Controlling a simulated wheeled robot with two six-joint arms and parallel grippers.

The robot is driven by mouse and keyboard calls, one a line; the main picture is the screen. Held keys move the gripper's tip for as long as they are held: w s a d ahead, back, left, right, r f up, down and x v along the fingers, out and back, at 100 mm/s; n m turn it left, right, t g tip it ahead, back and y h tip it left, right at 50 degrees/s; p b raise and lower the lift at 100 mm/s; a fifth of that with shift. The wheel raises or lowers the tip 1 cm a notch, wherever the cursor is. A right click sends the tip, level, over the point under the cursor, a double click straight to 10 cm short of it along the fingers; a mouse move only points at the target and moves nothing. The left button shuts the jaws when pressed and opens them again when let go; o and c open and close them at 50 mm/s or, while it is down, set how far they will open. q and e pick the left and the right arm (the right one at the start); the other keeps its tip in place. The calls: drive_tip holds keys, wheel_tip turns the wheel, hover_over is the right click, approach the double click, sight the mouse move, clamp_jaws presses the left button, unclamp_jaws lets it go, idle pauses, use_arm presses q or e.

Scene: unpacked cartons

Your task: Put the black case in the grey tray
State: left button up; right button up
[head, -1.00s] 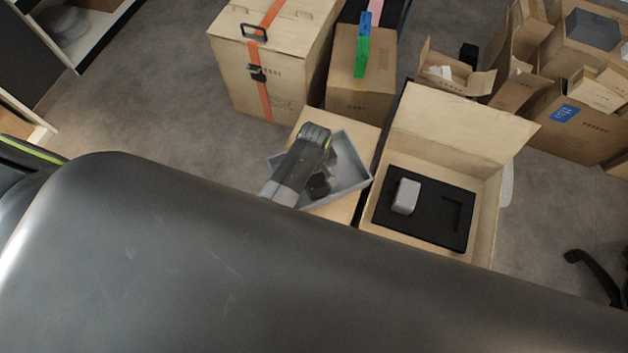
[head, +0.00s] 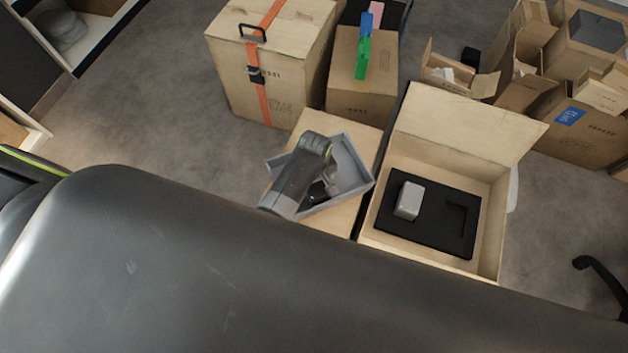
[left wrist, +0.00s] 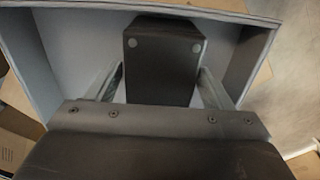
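The black case (left wrist: 162,58) is a dark box with two small round dots on its face. It sits between the two fingers of my left gripper (left wrist: 161,72), whose tips meet its sides in the left wrist view. The grey tray (left wrist: 52,52) surrounds it there. In the head view my left gripper (head: 318,184) reaches down into the grey tray (head: 357,188), with part of the black case (head: 318,191) showing below it. Whether the case touches the tray floor cannot be told. My right gripper is not in view.
The tray lies on a carton (head: 345,222). Right of it is an open carton (head: 489,235) with a black foam insert (head: 425,232) holding a light grey object (head: 408,200). A strapped carton (head: 230,75) and another box (head: 362,85) stand behind. Grey floor shows at left.

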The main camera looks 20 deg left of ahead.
use_arm(q)
drive_tip(key=shift+o, duration=0.4)
drive_tip(key=shift+r, duration=0.1)
drive_tip(key=shift+r+p, duration=0.6)
wheel_tip(320, 180, up, 3)
drive_tip(key=p, duration=0.3)
drive_tip(key=shift+f, duration=0.1)
wheel_tip(320, 180, up, 6)
drive_tip(key=p, duration=0.7)
drive_tip(key=shift+r+p, duration=1.1)
drive_tip(key=shift+p, duration=0.05)
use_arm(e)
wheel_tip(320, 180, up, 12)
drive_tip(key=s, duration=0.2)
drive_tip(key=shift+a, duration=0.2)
